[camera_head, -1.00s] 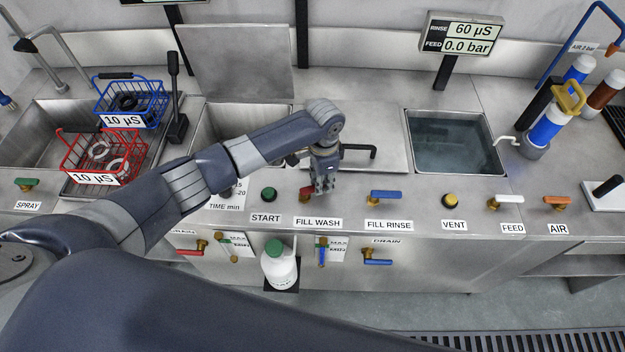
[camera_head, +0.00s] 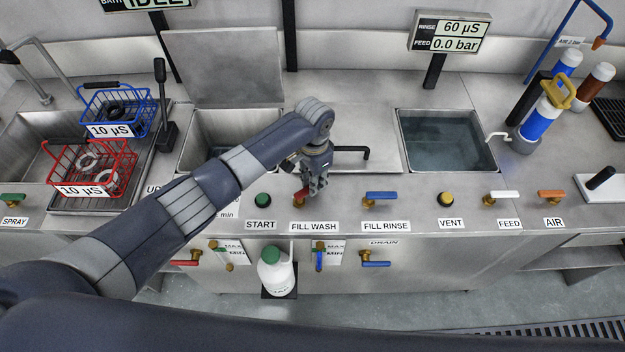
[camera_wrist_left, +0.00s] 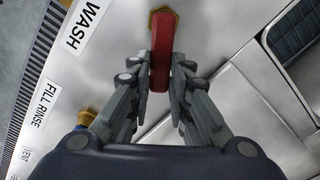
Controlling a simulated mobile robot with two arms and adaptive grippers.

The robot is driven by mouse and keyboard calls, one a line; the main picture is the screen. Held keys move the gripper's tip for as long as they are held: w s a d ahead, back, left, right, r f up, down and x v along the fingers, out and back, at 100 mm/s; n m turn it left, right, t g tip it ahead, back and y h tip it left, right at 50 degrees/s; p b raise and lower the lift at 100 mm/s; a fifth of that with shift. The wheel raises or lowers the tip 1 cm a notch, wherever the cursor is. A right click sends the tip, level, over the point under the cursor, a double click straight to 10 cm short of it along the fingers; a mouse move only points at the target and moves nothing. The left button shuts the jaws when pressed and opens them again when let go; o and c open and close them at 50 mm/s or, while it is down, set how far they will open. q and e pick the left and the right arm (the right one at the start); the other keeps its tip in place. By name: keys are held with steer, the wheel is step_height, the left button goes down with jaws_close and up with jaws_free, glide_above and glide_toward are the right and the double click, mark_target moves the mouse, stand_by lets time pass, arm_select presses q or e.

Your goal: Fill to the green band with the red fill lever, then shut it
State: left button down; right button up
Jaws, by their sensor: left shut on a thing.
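My left gripper (camera_head: 315,184) has its fingers on both sides of the red fill lever (camera_head: 300,196) at the FILL WASH label. In the left wrist view, the gripper (camera_wrist_left: 162,98) is shut on the handle of the red lever (camera_wrist_left: 161,52). The handle lies angled to the row of valves, toward the back. The gauge (camera_head: 320,256) on the front panel below FILL WASH has a blue column beside a MAX/MIN label; its green band is too small to make out. My arm hides part of the wash tank (camera_head: 200,150). My right gripper is out of view.
The blue FILL RINSE lever (camera_head: 381,195) sits to the right of the red one, and the green START button (camera_head: 263,199) to its left. A black handle (camera_head: 365,152) is close behind the gripper. The water-filled rinse tank (camera_head: 445,142) stands further right.

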arm_select(q)
steer(key=c, duration=1.5)
jaws_free()
step_height(320, 180, up, 12)
